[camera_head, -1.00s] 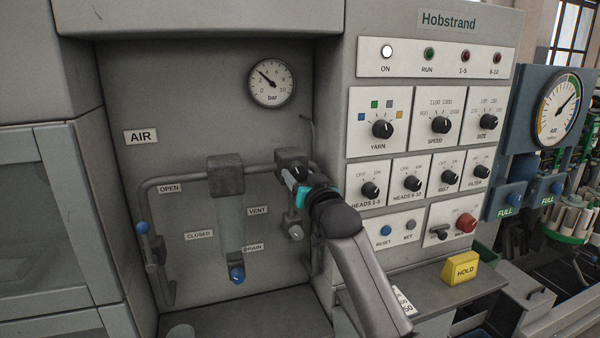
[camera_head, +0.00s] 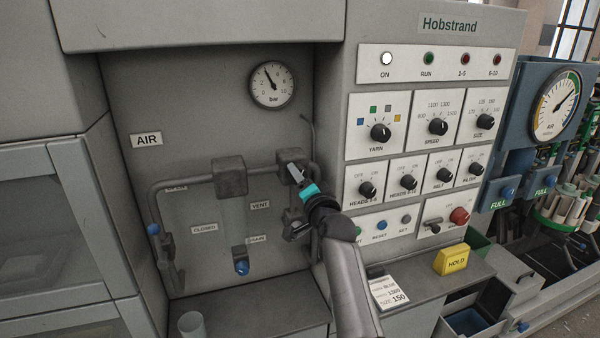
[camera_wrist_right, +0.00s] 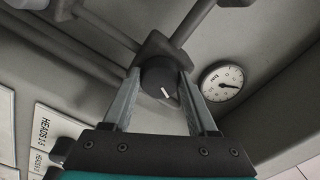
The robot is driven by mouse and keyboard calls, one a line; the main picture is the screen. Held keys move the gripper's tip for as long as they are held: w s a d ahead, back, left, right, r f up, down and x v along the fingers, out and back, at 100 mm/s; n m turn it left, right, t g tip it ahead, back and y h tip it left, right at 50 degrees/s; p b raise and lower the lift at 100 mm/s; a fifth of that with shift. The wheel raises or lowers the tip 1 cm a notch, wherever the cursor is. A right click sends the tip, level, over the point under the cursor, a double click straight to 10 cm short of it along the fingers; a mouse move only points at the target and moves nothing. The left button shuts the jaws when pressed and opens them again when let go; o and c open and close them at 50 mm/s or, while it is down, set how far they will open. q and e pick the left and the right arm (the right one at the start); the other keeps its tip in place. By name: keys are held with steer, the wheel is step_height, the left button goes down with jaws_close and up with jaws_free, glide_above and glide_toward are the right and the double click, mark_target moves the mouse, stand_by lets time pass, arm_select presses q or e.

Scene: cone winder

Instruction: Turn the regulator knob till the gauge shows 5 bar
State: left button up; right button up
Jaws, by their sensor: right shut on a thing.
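The round white pressure gauge (camera_head: 272,84) is on the grey back panel, marked in bar. Its black needle points up and a little left, close to the 4. The gauge also shows at the right in the wrist view (camera_wrist_right: 222,83). The black regulator knob (camera_wrist_right: 160,76) with a white mark sits at the end of the regulator body (camera_head: 291,166). My right gripper (camera_head: 297,174) is shut on this knob, with one finger on each side of it in the wrist view. In the head view the gripper mostly hides the knob. My left gripper is out of view.
Pipes (camera_head: 195,180) and a grey filter unit (camera_head: 230,177) are left of my right gripper. Close on its right stands the control panel (camera_head: 405,160) with several knobs. A yellow HOLD block (camera_head: 452,260) and a paper card (camera_head: 389,291) are on the ledge below.

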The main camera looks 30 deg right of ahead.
steer(key=shift+r+m+p, duration=0.1)
steer(key=shift+m+p, duration=0.2)
steer(key=shift+m, duration=0.3)
steer(key=o, duration=1.4)
steer(key=shift+c, duration=0.2)
steer(key=b+v, duration=0.1)
steer(key=v, duration=1.4)
steer(key=shift+s, duration=0.1)
